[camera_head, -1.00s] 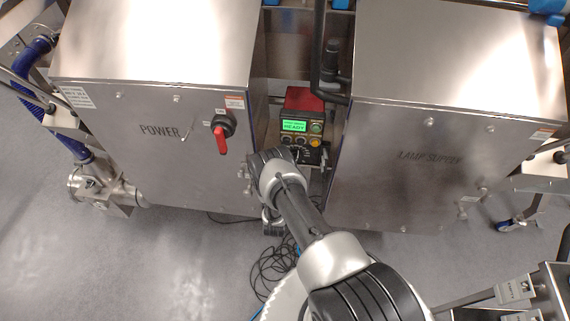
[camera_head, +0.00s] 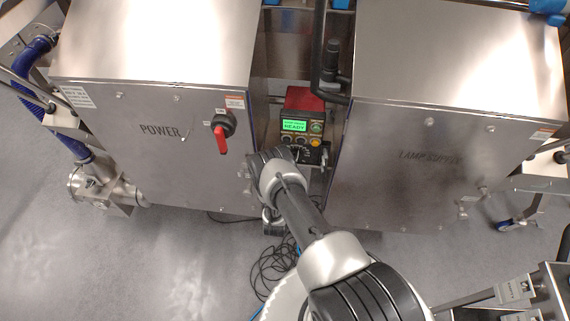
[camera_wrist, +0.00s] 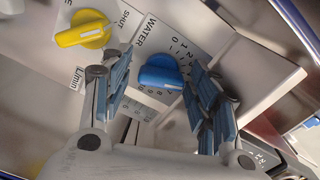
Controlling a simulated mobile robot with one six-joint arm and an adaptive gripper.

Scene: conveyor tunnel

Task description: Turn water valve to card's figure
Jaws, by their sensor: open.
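In the wrist view, the blue water valve knob (camera_wrist: 160,73) sits on a white dial plate marked WATER (camera_wrist: 150,42) with figures around it. My gripper (camera_wrist: 168,88) is open, with one blue-padded finger on each side of the blue knob. I cannot tell whether either finger touches it. The lower part of the dial is partly hidden by the left finger, so the knob's exact setting is hard to read. In the head view my arm hides the gripper and the valve. The card cannot be made out in either view.
A yellow knob (camera_wrist: 84,28) by a SHUT mark is left of the blue one. In the head view, a control box with a green READY screen (camera_head: 294,125) stands between the POWER cabinet (camera_head: 170,150) with its red switch (camera_head: 220,138) and the LAMP SUPPLY cabinet (camera_head: 420,185).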

